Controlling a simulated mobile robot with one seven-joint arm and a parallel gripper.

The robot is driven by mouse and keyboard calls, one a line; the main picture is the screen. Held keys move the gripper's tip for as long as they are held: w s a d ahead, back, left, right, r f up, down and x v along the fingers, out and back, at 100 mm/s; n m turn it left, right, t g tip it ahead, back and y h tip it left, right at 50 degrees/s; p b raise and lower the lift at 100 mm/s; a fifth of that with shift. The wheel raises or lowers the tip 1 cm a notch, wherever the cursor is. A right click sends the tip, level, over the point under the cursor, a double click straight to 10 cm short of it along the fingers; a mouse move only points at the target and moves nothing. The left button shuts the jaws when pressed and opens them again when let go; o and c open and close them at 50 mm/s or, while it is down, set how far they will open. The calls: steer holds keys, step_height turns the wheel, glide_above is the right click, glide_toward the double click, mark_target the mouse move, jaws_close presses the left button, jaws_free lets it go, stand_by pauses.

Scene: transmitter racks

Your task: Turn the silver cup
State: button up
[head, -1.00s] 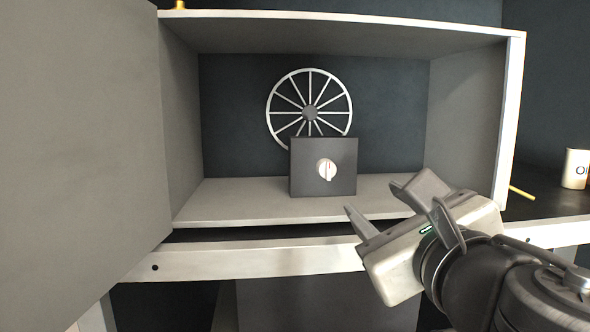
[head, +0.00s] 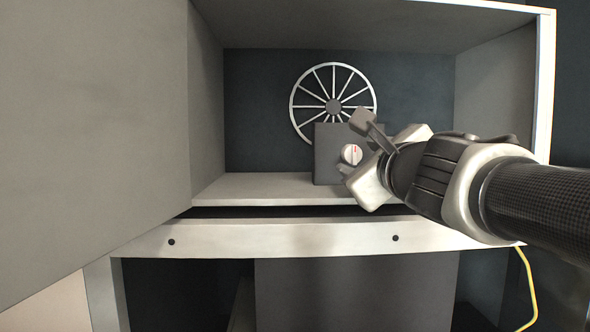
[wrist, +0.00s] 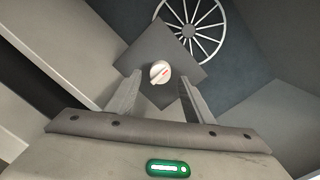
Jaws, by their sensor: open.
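My gripper (head: 356,144) is open in front of the box, coming from the right. In the wrist view its two fingers (wrist: 160,80) stand apart, one on each side of the knob. I see a gap on both sides and no clear contact. The gripper hides the right part of the box in the head view.
The box stands on the pale shelf (head: 262,187) of an open cabinet. A white spoked wheel (head: 309,84) is on the dark back wall behind it. A large grey panel (head: 90,120) fills the left side. The shelf left of the box is clear.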

mark_target(352, 154)
steer(key=shift+w, duration=1.3)
steer(key=c, duration=1)
steer(key=shift+c, duration=0.2)
